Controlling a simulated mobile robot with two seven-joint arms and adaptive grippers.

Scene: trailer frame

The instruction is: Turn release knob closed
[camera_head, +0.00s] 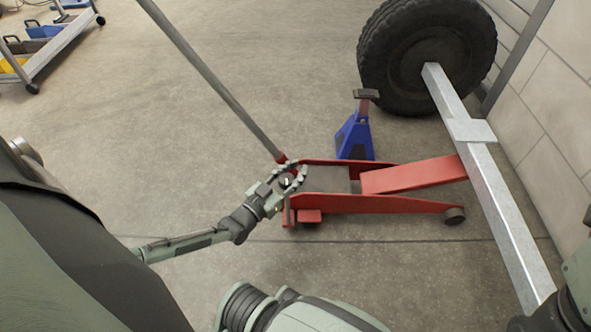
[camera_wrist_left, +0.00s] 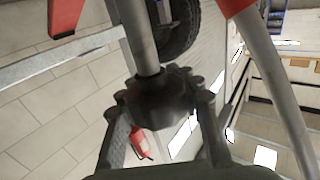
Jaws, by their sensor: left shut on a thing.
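The red floor jack (camera_head: 380,204) lies on the concrete floor, its lifting arm raised under a metal beam. The release knob (camera_head: 287,183) is a small dark knob at the handle end of the jack. My left gripper (camera_head: 291,176) is shut around it. In the left wrist view the dark rounded knob (camera_wrist_left: 156,105) sits at the end of a grey rod, between the two fingers of my left gripper (camera_wrist_left: 165,92). The fingers partly cover its sides, and its turn angle is hard to tell. My right gripper is not in view.
The long jack handle (camera_head: 212,80) slants up and left from the jack's rear. A blue jack stand (camera_head: 355,138) stands behind the jack. The metal beam (camera_head: 497,205) and a tyre (camera_head: 385,60) are to the right, near a block wall (camera_head: 555,110). The floor at left is mostly clear.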

